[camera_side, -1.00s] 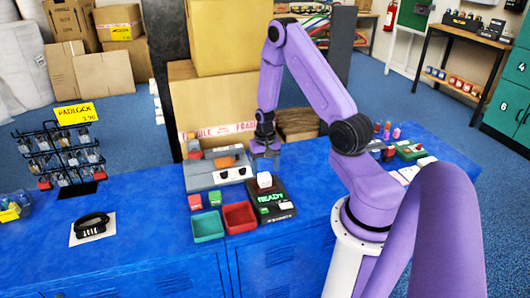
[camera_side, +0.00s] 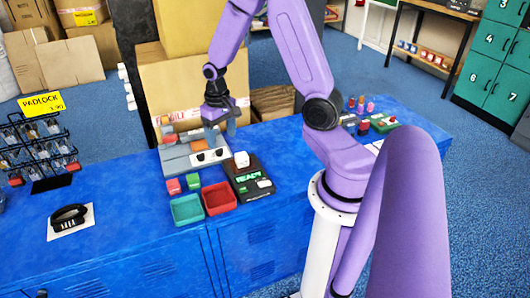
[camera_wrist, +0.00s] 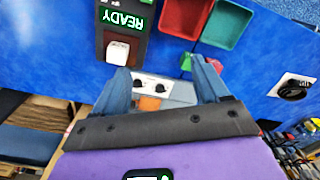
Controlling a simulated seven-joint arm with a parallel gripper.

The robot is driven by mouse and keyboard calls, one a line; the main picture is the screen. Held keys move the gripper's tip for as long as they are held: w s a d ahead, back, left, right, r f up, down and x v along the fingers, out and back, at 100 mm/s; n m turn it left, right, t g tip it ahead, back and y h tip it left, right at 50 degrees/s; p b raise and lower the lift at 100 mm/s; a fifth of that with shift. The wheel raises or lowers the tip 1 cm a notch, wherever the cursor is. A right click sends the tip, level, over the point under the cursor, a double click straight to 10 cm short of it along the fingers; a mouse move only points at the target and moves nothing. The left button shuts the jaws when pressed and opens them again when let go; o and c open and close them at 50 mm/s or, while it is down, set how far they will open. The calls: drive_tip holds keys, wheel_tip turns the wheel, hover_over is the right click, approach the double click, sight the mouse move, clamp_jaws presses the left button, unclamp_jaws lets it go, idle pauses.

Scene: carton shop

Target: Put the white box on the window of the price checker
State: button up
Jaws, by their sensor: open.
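The price checker (camera_side: 252,184) is a dark unit on the blue counter with a lit green display reading READY; it also shows in the wrist view (camera_wrist: 109,42). The white box (camera_side: 241,159) rests on the end of the checker behind the display, and in the wrist view it (camera_wrist: 117,52) sits just below READY. My gripper (camera_side: 220,122) is open and empty, above and apart from the box. In the wrist view its fingers (camera_wrist: 160,85) spread over a grey machine.
The grey machine (camera_side: 180,161) with dark knobs stands beside the checker. A teal tray (camera_side: 187,210) and a red tray (camera_side: 219,199) are in front, with small red (camera_side: 173,186) and green (camera_side: 193,181) blocks behind. Cardboard boxes (camera_side: 190,85) stand behind.

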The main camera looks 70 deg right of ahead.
drive_tip(key=s+a+r+n, duration=0.4)
drive_tip(key=s+a+n, duration=0.2)
drive_tip(key=a, duration=0.2)
drive_tip(key=s+a+r+n, duration=0.5)
drive_tip(key=s+a, duration=0.2)
drive_tip(key=a, duration=0.1)
drive_tip(key=s+a+r+n, duration=0.1)
drive_tip(key=s+r+n, duration=0.1)
drive_tip(key=s+n, duration=0.3)
drive_tip(key=s, duration=0.3)
drive_tip(key=shift+s+a, duration=0.15)
drive_tip(key=shift+s, duration=0.05)
